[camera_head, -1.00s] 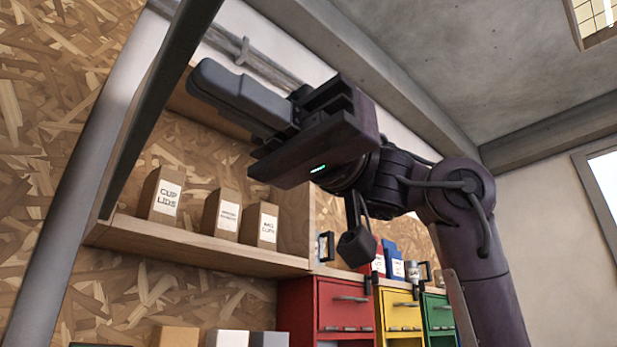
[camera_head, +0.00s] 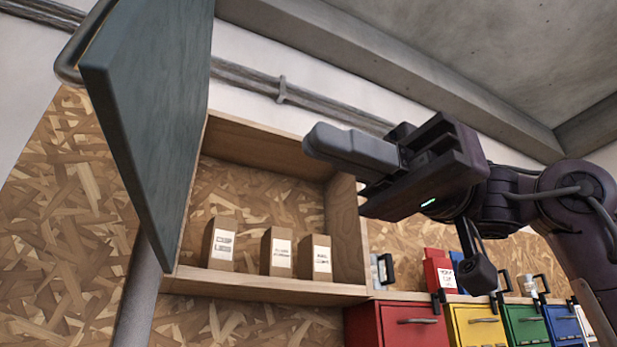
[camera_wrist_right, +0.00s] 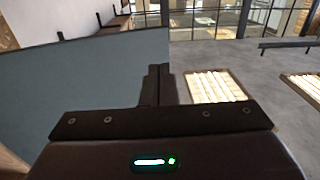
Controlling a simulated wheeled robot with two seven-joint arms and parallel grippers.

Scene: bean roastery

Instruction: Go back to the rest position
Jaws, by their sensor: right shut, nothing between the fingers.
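My right gripper (camera_head: 318,142) is raised in the head view, in front of the upper right part of an open wall cabinet (camera_head: 268,290). Its fingers point left and are closed together with nothing between them. In the right wrist view the closed fingers of my right gripper (camera_wrist_right: 158,78) stand beside a blue-grey panel. My left gripper is not in the head view.
The cabinet's blue-grey door (camera_head: 150,110) hangs open at the left. Three brown boxes stand inside, one a cup lids box (camera_head: 221,243). Red (camera_head: 412,326), yellow (camera_head: 478,328), green and blue drawer units stand at the lower right. The wrist view shows open floor (camera_wrist_right: 255,75).

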